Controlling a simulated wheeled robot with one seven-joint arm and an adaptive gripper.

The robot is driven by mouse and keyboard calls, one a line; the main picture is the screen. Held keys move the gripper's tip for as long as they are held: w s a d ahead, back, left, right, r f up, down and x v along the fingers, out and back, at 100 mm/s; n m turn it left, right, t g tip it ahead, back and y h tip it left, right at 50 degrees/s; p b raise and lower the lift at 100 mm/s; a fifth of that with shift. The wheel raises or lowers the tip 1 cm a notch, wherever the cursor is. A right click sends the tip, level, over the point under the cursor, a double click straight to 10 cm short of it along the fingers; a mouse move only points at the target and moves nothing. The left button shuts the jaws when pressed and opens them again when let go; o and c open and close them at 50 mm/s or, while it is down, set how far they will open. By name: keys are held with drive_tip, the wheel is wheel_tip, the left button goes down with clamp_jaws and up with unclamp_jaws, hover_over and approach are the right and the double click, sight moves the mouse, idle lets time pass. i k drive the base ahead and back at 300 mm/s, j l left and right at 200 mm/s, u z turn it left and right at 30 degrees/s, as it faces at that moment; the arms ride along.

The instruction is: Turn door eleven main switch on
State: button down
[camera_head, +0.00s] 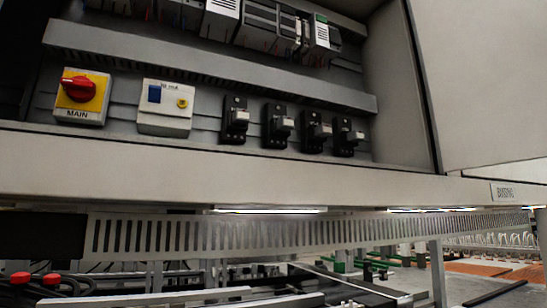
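The main switch (81,96) is at the left of the lower row inside an open grey cabinet. It has a red rotary handle (77,88) on a yellow square plate with a grey strip below marked "MAIN". The handle lies roughly level, tilted a little; I cannot tell from this whether it is on or off. My gripper is not in view.
Right of the switch are a white breaker (165,108) with a blue lever and yellow button, then several black breakers (235,120). A grey duct (210,68) runs above. The cabinet's front lip (230,172) crosses below; an open door (480,80) stands right.

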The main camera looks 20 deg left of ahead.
sight(80, 88)
drive_tip(key=u, duration=1.85)
